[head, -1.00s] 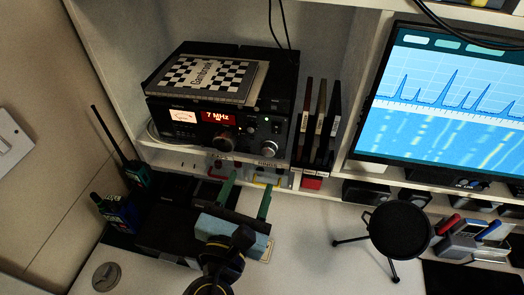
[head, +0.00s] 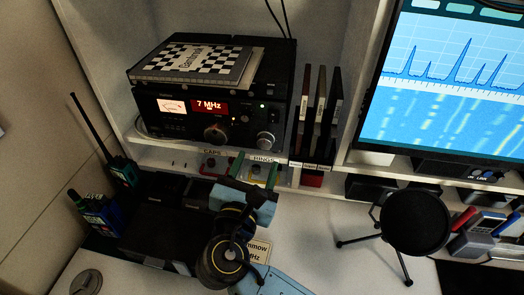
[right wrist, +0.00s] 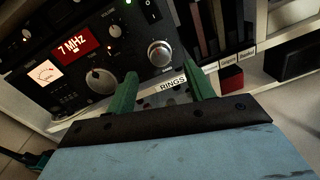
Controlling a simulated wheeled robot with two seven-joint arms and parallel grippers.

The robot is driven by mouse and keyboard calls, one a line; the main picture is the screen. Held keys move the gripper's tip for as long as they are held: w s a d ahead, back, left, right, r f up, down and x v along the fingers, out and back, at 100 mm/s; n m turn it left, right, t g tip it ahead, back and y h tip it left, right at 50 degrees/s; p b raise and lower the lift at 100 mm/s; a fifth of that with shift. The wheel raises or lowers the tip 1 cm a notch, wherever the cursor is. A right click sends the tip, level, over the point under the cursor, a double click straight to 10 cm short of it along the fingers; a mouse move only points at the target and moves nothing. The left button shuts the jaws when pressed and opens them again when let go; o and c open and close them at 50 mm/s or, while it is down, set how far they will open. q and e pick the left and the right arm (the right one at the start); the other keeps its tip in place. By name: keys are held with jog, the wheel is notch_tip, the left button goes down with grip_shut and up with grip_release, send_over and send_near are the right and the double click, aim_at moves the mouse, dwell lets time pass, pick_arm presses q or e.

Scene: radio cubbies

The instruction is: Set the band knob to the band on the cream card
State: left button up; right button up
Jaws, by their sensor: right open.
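The black radio (head: 185,103) stands on a cubby shelf, its red display reading 7 MHz. A large knob (head: 215,133) is at the middle of its front, and a smaller silver-faced knob (head: 267,141) is at the lower right. My right gripper (head: 255,168) is open with green fingers, below the silver knob. In the right wrist view, the silver knob (right wrist: 159,53) shows just beyond and between the fingertips (right wrist: 160,76), apparently untouched. The cream card (head: 260,251) lies on the desk, partly hidden by my right arm; "mow" and "MHz" show, but its number is hidden. My left gripper is out of view.
A checkered book (head: 190,64) lies on the radio. Trays labelled CAPS and RINGS (head: 263,160) sit below it. Upright books (head: 318,110) stand to the right. Handheld radios (head: 100,212) are at left, a round black stand (head: 415,222) at right.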

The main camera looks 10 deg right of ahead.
aim_at(264, 144)
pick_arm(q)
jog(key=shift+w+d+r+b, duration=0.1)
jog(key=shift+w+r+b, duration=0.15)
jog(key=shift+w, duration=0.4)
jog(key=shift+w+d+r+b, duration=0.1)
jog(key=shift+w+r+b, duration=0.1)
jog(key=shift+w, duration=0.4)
pick_arm(e)
jog(key=shift+x, duration=2.75)
jog(key=c, duration=1)
